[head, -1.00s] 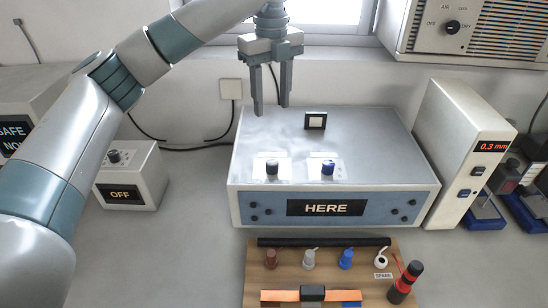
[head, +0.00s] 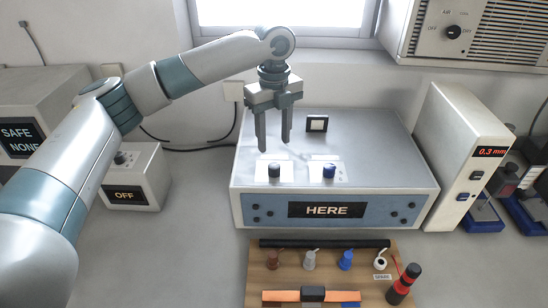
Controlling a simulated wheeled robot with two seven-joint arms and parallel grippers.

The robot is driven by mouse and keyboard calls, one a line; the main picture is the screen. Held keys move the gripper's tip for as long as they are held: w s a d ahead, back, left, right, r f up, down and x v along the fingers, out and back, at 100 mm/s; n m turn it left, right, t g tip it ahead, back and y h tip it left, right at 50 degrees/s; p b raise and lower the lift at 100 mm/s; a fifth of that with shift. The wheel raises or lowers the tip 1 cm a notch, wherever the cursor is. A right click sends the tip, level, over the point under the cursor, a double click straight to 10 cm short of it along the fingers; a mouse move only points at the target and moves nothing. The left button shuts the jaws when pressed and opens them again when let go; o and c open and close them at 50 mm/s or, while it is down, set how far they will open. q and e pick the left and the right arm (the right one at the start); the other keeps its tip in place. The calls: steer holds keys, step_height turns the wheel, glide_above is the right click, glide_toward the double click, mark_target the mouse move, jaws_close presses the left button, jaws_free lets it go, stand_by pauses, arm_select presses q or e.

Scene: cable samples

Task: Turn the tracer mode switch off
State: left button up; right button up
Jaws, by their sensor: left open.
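A wide grey box with a blue front (head: 370,207) and a display reading HERE (head: 326,210) stands in the middle. On its top are a black knob (head: 274,171), a blue knob (head: 329,171) and a square black-framed switch or lamp (head: 317,123). No readable label tells which is the tracer mode switch. A small grey box at the left has a dark knob (head: 121,157) and a display reading OFF (head: 125,195). My left gripper (head: 275,146) is open and empty, pointing down just above and behind the black knob. My right gripper is out of view.
A wooden board (head: 258,276) with several coloured plugs lies in front. A pale upright unit reading 0.3 mm (head: 455,135) stands at the right of the wide box. A wall unit with a dial (head: 453,32) is at upper right.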

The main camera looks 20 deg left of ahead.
mark_target(274, 165)
arm_select(q)
step_height(274, 165, down, 8)
steer(key=shift+f+p, duration=0.15)
steer(key=shift+p, duration=0.75)
steer(key=c, duration=1.1)
